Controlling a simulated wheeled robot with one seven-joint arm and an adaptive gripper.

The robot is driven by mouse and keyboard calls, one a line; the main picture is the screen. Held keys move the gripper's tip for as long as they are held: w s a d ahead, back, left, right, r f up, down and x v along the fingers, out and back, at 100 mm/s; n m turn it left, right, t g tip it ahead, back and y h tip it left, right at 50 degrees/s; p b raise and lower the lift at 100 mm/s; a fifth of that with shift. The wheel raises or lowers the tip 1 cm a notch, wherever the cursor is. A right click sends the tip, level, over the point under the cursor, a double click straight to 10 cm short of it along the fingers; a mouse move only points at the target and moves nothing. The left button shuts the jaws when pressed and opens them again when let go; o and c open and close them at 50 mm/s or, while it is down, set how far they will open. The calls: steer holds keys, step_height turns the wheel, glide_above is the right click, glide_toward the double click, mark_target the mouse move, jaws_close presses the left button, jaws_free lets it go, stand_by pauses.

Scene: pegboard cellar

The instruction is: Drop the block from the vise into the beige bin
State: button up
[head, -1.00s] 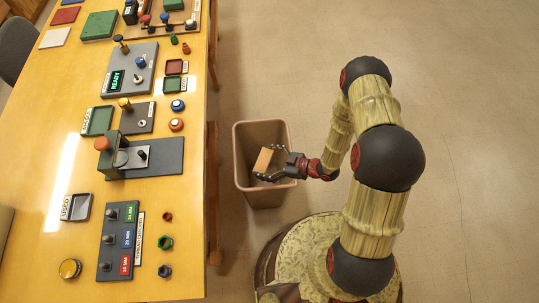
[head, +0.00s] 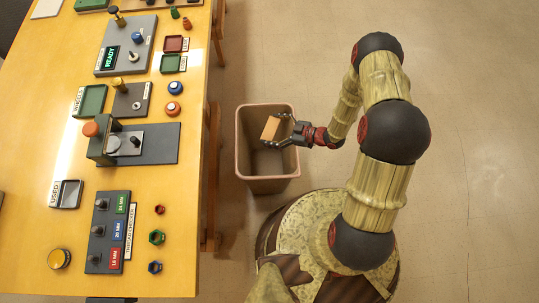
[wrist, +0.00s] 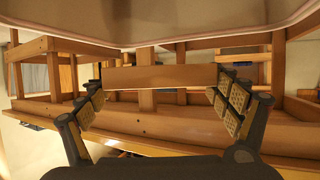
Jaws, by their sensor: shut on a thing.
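My gripper (head: 284,132) is shut on an orange-brown wooden block (head: 270,127). In the wrist view the block (wrist: 160,78) spans between the two padded fingers, gripped at its ends. In the head view the block overlaps the opening of the beige bin (head: 242,165), which stands on the floor right of the table. The bin's rim also shows along the top of the wrist view (wrist: 200,35). The bin's visible inside looks empty. I cannot tell for sure which bench device is the vise; a grey one with an orange knob (head: 100,148) holds no block that I see.
The yellow table (head: 40,150) carries several panels, small trays, coloured nuts and knobs left of the bin. Its right edge and wooden legs (head: 213,180) are close to the bin. Floor to the right (head: 485,150) is clear.

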steer(key=shift+f+b, duration=0.35)
steer(key=shift+f, duration=0.45)
steer(key=o, duration=0.9)
steer(key=shift+d, duration=0.1)
steer(key=v, duration=1.2)
